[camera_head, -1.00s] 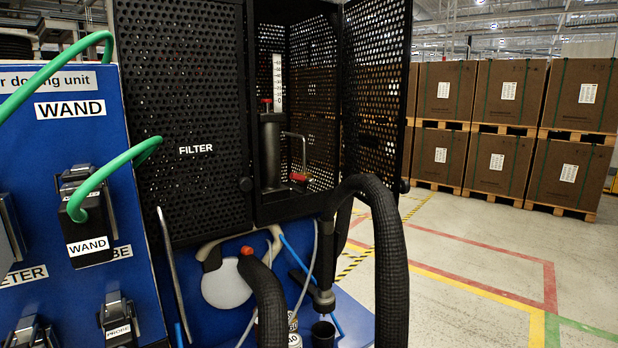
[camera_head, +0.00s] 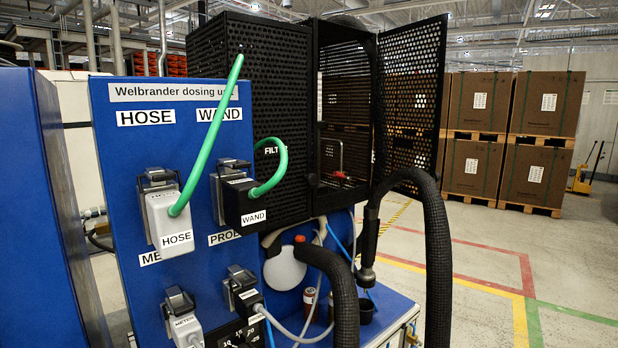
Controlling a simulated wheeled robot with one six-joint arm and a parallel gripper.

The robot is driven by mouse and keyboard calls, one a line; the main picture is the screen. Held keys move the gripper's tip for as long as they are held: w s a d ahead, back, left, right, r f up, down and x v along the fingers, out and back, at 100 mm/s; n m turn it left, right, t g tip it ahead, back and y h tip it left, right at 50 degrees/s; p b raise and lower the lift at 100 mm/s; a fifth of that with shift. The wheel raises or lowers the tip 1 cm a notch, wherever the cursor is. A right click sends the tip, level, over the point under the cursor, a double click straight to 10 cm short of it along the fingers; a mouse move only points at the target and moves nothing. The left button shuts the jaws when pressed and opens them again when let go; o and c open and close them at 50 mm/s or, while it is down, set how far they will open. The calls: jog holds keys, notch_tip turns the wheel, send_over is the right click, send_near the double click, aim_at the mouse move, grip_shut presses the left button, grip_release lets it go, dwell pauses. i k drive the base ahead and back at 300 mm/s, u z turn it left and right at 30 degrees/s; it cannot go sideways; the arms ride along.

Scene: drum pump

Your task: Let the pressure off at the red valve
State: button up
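A small red part (camera_head: 341,176), likely the red valve, shows low inside the black perforated filter cabinet (camera_head: 218,90). A thin bent rod (camera_head: 340,152) rises beside it. It is small and partly hidden by the cabinet's edge, so its setting cannot be read. The cabinet's perforated door (camera_head: 415,95) stands open to the right. The gauge and dark cylinder seen earlier in the cabinet are mostly hidden now. My gripper is not in view.
A blue dosing panel (camera_head: 120,220) with labelled plugs and green hoses (camera_head: 212,135) stands at left front. Thick black hoses (camera_head: 436,250) hang before the cabinet. A white round vessel (camera_head: 285,268) sits below. Stacked cartons (camera_head: 545,105) stand behind at right. The floor between is clear.

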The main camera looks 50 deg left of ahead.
aim_at(335, 174)
jog(key=u, duration=0.9)
jog(key=i, duration=0.25)
